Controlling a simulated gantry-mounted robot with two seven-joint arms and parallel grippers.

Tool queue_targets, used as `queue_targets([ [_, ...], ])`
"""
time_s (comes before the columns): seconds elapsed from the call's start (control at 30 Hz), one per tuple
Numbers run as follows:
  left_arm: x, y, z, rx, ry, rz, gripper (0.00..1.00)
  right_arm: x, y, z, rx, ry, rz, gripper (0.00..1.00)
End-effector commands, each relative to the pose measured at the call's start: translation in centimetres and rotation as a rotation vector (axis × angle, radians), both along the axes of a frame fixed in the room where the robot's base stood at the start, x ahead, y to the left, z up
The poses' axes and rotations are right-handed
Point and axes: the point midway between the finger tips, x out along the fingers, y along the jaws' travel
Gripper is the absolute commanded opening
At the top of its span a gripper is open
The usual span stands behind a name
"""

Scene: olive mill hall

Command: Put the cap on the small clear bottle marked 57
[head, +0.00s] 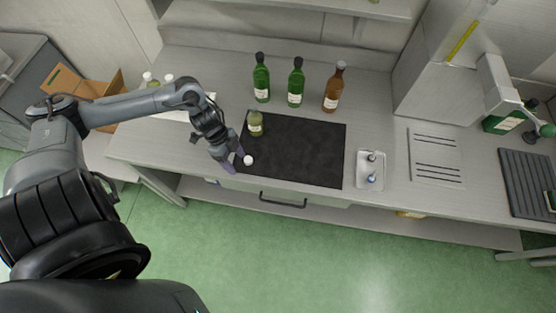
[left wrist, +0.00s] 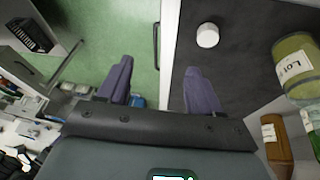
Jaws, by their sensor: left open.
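A small squat bottle (head: 256,123) with greenish-yellow contents and a pale label stands on the dark mat (head: 300,150). Its label in the left wrist view (left wrist: 296,66) starts with "Lot"; I cannot read a 57. No cap shows on it in the head view. A small white cap (head: 248,160) lies on the mat near its front left edge; it also shows in the left wrist view (left wrist: 207,35). My left gripper (head: 233,163) is open and empty, just left of the cap. Its two purple fingers (left wrist: 160,85) are apart, with nothing between them. My right gripper is out of view.
Two green bottles (head: 262,78) (head: 296,82) and a brown bottle (head: 334,88) stand behind the mat. A small tray (head: 370,182) with two small items sits right of it. White-capped bottles (head: 149,80) stand at left by a cardboard box (head: 62,82). The mat's middle is clear.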

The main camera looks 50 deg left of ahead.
Motion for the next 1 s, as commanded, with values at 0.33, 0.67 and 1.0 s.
queue_targets([
  [0.33,3.3,4.8,0.9,0.135,-0.057,-0.032,0.65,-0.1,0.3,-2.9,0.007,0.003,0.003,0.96],
  [0.67,3.4,4.7,1.0,0.133,-0.062,-0.031,0.65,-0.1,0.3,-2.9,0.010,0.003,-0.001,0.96],
  [1.0,3.8,4.0,-1.6,0.129,-0.063,-0.028,0.65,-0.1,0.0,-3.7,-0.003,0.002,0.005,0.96],
])
